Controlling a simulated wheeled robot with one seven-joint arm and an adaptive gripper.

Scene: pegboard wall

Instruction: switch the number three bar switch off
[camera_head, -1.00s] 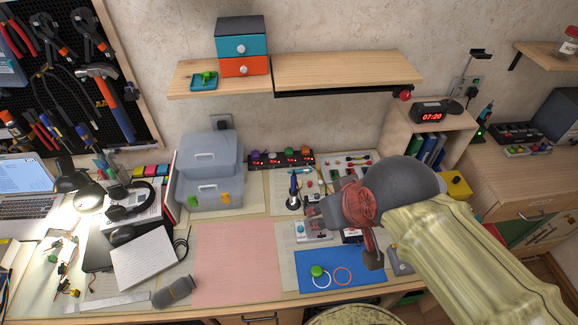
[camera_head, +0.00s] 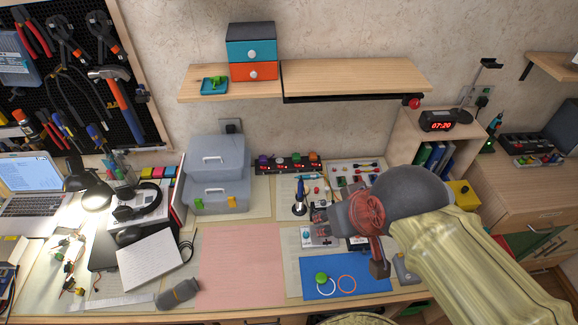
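The black bar (camera_head: 289,163) with a row of coloured knobs or switches and small red lights lies at the back of the desk, right of the grey toolbox. Purple, red, orange and green tops show along it; numbers are too small to read, and each switch's position cannot be told. My gripper (camera_head: 347,235) hangs over the right part of the desk, in front and to the right of the bar, apart from it. The arm partly hides the gripper, and whether its fingers are open or shut is unclear. I see nothing held in it.
A wooden wall shelf (camera_head: 355,76) hangs above the bar. The grey toolbox (camera_head: 219,190) stands just left. A soldering-iron stand (camera_head: 299,203) and a panel of small switches (camera_head: 355,172) are near the gripper. The pink mat (camera_head: 240,265) is clear.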

